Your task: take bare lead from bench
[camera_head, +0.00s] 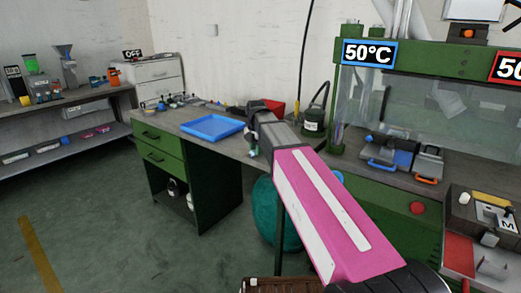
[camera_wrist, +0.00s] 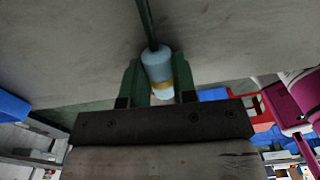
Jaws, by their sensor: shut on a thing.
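In the wrist view, my gripper (camera_wrist: 157,80) has its two green fingers on either side of the bare lead (camera_wrist: 157,62). The lead shows as a pale blue-grey cylinder with a yellow band and a dark cable running from its end. The fingers are closed on it. In the head view, my gripper (camera_head: 252,147) is over the front edge of the bench (camera_head: 172,121), right of the blue tray. My wrist hides most of the fingers there, and I cannot make out the lead.
The blue tray (camera_head: 212,127) lies on the bench, with small items behind it. A red bin (camera_head: 275,107) and a dark green canister (camera_head: 314,122) stand beyond my wrist. A green press (camera_head: 430,62) is at right. Open floor lies at left.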

